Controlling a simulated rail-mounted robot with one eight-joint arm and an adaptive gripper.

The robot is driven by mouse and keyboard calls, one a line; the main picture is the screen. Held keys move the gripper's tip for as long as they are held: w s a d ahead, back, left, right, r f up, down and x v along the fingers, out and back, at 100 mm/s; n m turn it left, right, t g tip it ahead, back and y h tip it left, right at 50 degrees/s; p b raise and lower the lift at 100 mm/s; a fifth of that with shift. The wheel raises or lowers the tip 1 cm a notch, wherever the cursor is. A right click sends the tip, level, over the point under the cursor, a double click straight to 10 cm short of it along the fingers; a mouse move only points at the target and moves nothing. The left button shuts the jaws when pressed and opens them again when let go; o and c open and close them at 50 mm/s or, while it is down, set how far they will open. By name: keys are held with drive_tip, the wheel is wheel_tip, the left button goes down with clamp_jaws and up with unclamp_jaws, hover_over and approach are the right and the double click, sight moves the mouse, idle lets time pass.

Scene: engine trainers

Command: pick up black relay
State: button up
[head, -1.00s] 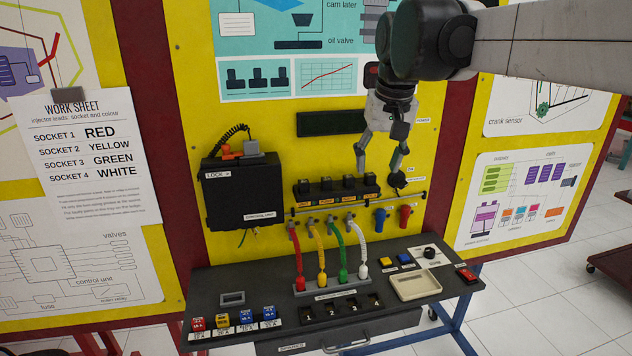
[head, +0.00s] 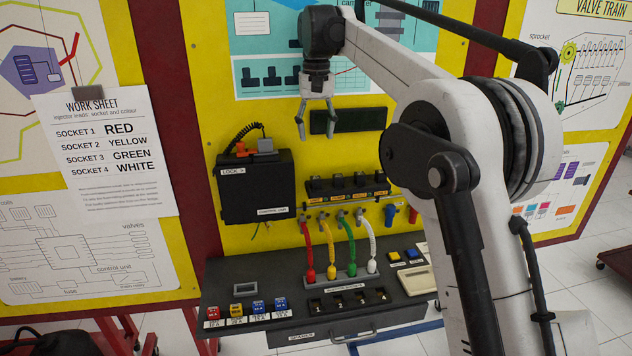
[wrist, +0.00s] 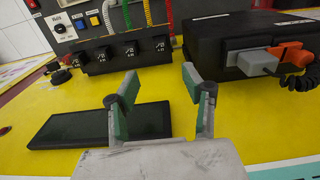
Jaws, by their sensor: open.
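My gripper (head: 315,133) hangs open and empty in front of the yellow panel, fingers pointing down, above the row of black blocks. In the wrist view its two fingers (wrist: 160,76) are spread with nothing between them. A row of several black blocks (head: 346,181) sits on a dark holder on the panel, with small labels below; it also shows beyond the fingers in the wrist view (wrist: 123,50). I cannot tell which block, if any, is the black relay.
A black control unit (head: 257,190) with an orange-and-grey plug hangs left of the blocks. A dark display (head: 348,121) is above them. Coloured leads (head: 326,245) run down to the bench (head: 235,275). Red, yellow and blue plug-in pieces (head: 245,310) stand at its front left.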

hover_over(316, 178)
wheel_tip(316, 178, down, 9)
drive_tip(key=shift+w+a+r+p, duration=0.15)
drive_tip(key=shift+r+p, duration=0.05)
drive_tip(key=shift+p, duration=0.1)
drive_tip(key=shift+s+d+f+p, duration=0.1)
drive_tip(key=shift+f+p, duration=0.25)
drive_tip(key=shift+f, duration=1)
drive_tip(key=shift+s+d+f+p, duration=0.1)
drive_tip(key=shift+f+p, duration=0.25)
drive_tip(key=shift+f, duration=1)
drive_tip(key=c, duration=1)
drive_tip(key=shift+r, duration=0.15)
drive_tip(key=shift+c, duration=0.2)
wheel_tip(316, 178, up, 9)
drive_tip(key=shift+r+b, duration=0.2)
drive_tip(key=shift+b, duration=0.55)
drive_tip(key=shift+r, duration=0.1)
